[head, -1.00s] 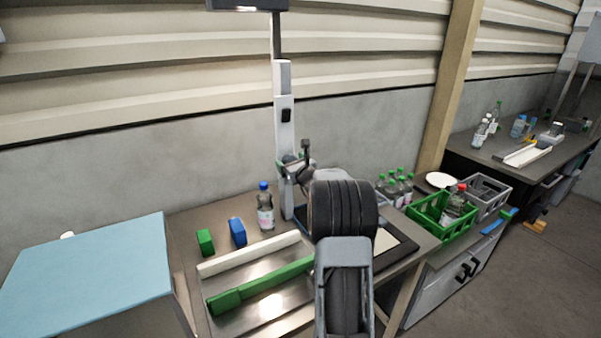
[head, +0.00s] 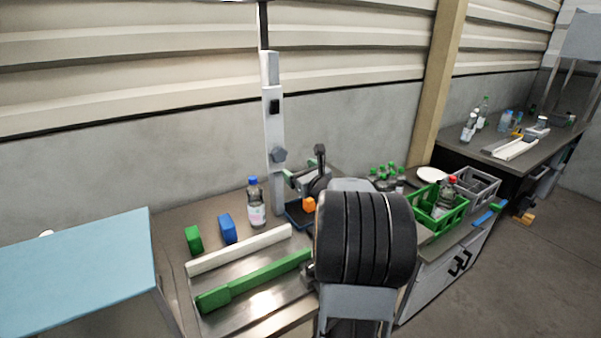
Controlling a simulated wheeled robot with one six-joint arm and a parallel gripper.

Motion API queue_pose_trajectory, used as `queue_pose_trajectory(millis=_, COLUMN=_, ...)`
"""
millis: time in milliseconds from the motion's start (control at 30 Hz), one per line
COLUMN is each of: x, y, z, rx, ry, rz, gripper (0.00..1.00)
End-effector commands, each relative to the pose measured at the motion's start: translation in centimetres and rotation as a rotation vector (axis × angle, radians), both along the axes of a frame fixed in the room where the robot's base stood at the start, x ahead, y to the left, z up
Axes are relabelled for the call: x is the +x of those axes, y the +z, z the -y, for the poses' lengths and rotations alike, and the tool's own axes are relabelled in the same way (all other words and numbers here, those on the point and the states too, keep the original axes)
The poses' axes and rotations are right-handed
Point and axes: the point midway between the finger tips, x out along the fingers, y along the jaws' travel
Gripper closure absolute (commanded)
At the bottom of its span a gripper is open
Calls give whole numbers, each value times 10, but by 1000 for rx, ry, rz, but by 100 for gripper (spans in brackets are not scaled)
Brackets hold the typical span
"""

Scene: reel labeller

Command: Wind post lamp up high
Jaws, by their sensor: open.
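The lamp post (head: 273,125) stands upright at the back of the bench, a pale column with a black patch and a thin dark rod above. A grey knob (head: 279,155) sits on its lower part. The lamp head is cut off by the top edge; only a sliver shows. My arm's large black ribbed joint fills the lower middle, in front of the bench.
A bottle with a blue cap (head: 256,205) stands close left of the post. Blue (head: 228,229) and green (head: 194,240) blocks, a white bar (head: 240,248) and a green bar (head: 255,281) lie left. A green crate (head: 428,212) is right.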

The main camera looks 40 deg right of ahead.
Motion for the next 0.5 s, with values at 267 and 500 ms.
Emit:
queue_pose_trajectory(millis=267, x=0, y=5, z=1, rx=2, ry=0, rz=-3, gripper=17)
queue_pose_trajectory(millis=500, x=-6, y=-48, z=-18, rx=-222, ry=140, rz=-324, gripper=17)
